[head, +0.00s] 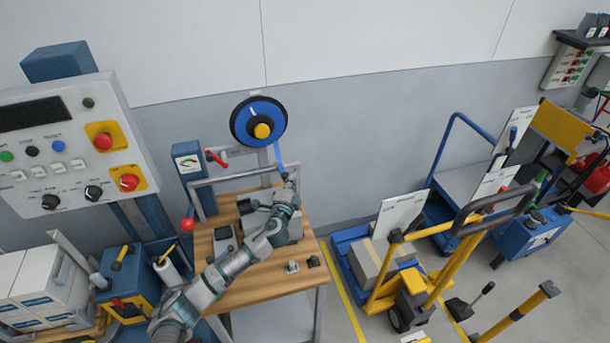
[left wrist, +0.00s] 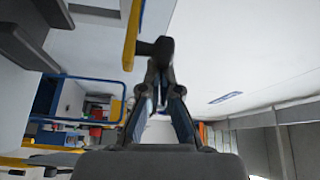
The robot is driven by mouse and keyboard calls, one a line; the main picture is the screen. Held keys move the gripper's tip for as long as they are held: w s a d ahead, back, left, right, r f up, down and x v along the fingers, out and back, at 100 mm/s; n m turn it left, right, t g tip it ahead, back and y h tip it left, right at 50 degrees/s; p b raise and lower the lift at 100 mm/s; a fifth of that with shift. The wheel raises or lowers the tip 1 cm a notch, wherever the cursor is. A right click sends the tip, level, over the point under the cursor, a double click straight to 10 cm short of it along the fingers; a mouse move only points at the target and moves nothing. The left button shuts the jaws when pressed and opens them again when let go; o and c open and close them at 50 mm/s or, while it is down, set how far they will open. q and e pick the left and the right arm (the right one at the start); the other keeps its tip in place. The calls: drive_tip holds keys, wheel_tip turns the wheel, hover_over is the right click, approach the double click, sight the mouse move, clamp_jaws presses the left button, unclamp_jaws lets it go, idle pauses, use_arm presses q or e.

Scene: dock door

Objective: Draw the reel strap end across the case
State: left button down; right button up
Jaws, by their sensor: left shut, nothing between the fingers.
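A grey case (head: 296,228) sits on the bench below, largely hidden behind my left arm. My right gripper is not in view.
A metal frame (head: 232,176) stands at the bench's back. A red-handled lever (head: 216,158) and a gauge box (head: 188,162) are left of the reel. Small parts (head: 292,267) lie on the bench's front right. A yellow hand truck (head: 437,262) stands right of the bench.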

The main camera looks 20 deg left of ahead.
use_arm(q)
drive_tip(key=s+a, duration=0.8)
drive_tip(key=a, duration=0.4)
drive_tip(key=shift+s+a+p, duration=0.25)
drive_tip(key=shift+p, duration=0.1)
drive_tip(key=shift+d, duration=0.1)
drive_tip(key=shift+r, duration=0.1)
